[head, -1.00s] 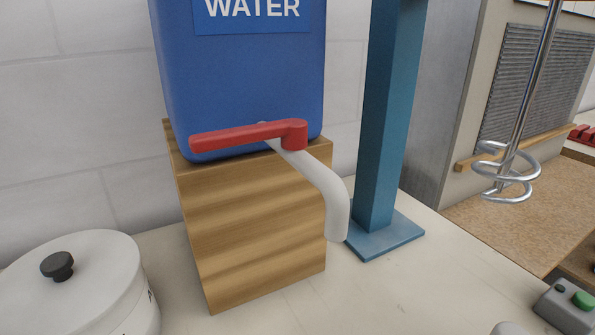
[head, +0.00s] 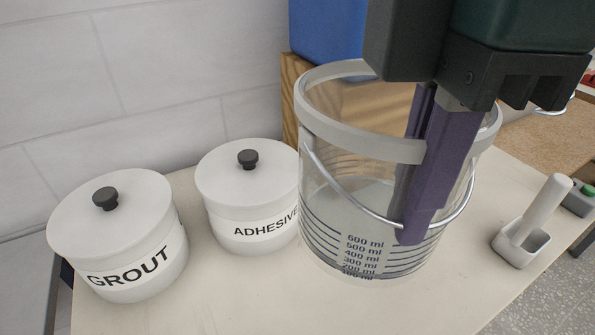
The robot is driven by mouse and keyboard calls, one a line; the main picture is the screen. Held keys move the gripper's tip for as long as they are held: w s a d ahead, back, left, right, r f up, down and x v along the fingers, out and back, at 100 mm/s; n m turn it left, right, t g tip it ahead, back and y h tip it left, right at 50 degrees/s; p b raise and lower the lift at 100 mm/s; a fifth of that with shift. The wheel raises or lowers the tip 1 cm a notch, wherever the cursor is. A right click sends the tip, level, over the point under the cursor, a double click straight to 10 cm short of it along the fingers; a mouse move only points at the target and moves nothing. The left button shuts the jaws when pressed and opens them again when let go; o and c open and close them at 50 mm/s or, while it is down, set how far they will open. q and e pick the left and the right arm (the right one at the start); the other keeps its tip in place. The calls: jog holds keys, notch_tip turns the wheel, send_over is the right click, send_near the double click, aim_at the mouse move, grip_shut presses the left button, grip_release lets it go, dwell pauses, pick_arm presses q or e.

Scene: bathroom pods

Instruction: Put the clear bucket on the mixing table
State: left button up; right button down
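The clear bucket (head: 325,215) is a see-through tub with a grey rim, a wire handle hanging at its front and dark ml marks. It is upright over the pale tabletop (head: 230,295). Whether its base touches the top is hard to tell, as is whether it holds liquid. My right gripper (head: 415,225) comes down from the upper right. Its purple fingers straddle the bucket's front wall, one inside and one outside, and are shut on it. The fingers cover part of the rim and handle. My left gripper is out of view.
Lidded white pots marked GROUT (head: 135,265) and ADHESIVE (head: 235,185) stand left of the bucket. The blue water container (head: 318,30) on its wooden block is behind it. A small grey tray with a white handle (head: 525,245) is at right. The front left tabletop is clear.

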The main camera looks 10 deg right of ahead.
jog(key=shift+d+f+b, duration=0.1)
jog(key=shift+f+b, duration=1.45)
jog(key=shift+f, duration=8.25)
jog(key=shift+f, duration=0.15)
jog(key=c, duration=1.1)
grip_release()
jog(key=shift+o, duration=0.2)
